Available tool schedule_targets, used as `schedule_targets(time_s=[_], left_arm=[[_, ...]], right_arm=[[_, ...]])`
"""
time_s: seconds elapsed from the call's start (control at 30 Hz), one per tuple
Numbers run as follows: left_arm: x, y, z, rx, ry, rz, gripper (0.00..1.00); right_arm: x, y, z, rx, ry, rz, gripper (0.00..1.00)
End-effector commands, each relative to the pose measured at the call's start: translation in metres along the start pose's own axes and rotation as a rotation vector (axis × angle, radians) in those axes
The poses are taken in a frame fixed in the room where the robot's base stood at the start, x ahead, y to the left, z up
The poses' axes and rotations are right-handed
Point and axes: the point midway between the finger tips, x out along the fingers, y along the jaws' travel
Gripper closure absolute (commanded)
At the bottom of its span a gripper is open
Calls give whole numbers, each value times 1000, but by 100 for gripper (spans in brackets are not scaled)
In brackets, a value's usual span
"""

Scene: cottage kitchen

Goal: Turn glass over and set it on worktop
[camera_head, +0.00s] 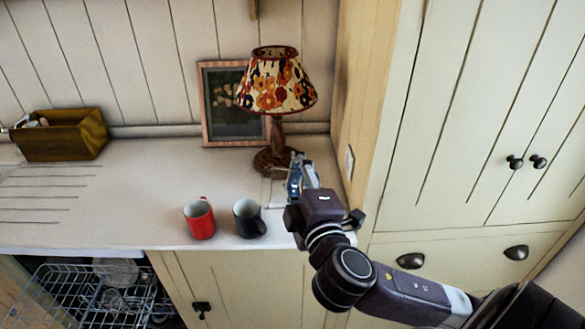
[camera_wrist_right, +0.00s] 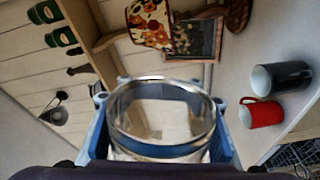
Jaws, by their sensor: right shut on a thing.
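A clear glass (camera_wrist_right: 160,118) fills the middle of the right wrist view. The blue fingers of my right gripper (camera_wrist_right: 160,104) are on either side of it, shut on it. In the head view my right gripper (camera_head: 303,174) is over the right end of the pale worktop (camera_head: 140,205), just right of the lamp base. There the glass is mostly hidden by the gripper. I cannot tell which way up the glass is, or whether it touches the worktop. My left gripper is not in view.
A red mug (camera_head: 199,219) and a black mug (camera_head: 248,219) stand near the worktop's front edge. A lamp (camera_head: 275,85) and a framed picture (camera_head: 222,105) stand behind. A tall cupboard (camera_head: 470,120) bounds the right. A wooden box (camera_head: 65,135) is far left; an open dishwasher rack (camera_head: 85,290) is below.

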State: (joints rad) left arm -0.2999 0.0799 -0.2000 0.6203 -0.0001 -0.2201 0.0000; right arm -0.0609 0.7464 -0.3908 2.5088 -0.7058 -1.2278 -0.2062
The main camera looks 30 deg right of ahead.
Motion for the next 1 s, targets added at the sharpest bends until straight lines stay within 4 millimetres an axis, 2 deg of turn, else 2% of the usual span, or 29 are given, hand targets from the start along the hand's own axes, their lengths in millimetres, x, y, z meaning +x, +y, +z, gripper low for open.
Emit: schedule_targets(time_s=[0.17,0.43,0.6,1.0], left_arm=[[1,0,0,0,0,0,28],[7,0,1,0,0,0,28],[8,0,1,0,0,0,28],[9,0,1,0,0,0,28]], right_arm=[[0,0,0,45,0,3,100],[0,-1,1,419,-4,20,100],[0,0,0,573,-1,30,100],[0,0,0,635,-1,33,100]])
